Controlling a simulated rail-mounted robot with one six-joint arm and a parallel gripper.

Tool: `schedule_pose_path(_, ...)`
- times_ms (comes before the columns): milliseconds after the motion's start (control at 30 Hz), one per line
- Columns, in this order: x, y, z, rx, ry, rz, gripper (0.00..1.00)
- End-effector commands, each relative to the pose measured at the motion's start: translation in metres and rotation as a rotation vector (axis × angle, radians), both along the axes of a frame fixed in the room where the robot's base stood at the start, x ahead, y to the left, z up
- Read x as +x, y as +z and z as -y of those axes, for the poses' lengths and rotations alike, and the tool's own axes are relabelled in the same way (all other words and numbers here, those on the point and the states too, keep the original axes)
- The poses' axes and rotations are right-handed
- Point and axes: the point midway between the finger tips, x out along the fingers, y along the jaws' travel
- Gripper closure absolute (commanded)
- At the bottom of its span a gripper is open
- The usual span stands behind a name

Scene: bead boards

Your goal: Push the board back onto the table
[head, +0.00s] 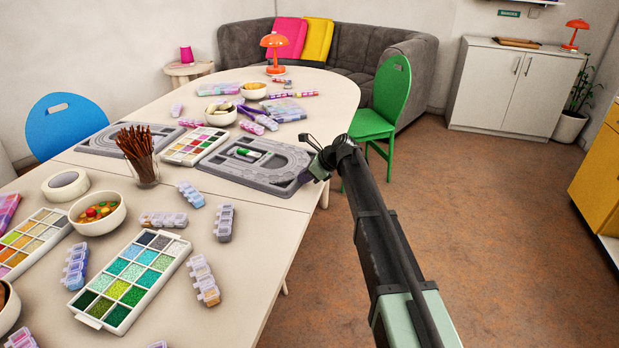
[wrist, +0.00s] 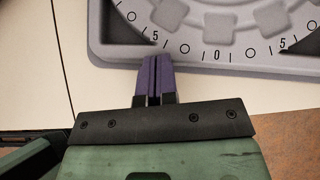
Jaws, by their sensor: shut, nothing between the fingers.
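A grey bead board (head: 226,178) with curved grooves lies flat at the right side of the table, with a small green-and-white item in its middle. Its right end is close to the table edge; the arm partly hides that corner, and I cannot tell there whether it overhangs. In the wrist view the board's numbered rim (wrist: 215,52) fills the top. My gripper (head: 318,165) is at the board's right end. In the wrist view its purple fingers (wrist: 160,62) are shut and empty, with tips at the rim, seemingly touching it.
The table (head: 255,225) holds bead trays (head: 136,277), a cup of brown sticks (head: 146,172), bowls and several small bead boxes. A second grey board (head: 98,150) lies farther left. A green chair (head: 385,95) stands beyond my gripper. Open floor (head: 500,240) lies to the right.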

Motion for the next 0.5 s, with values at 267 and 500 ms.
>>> schedule_pose_path(267, -0.005, 0.0, 0.01, -0.001, 0.001, -0.001, 1.0)
schedule_pose_path(500, -0.023, 0.036, 0.057, 0.001, 0.002, 0.001, 1.0)
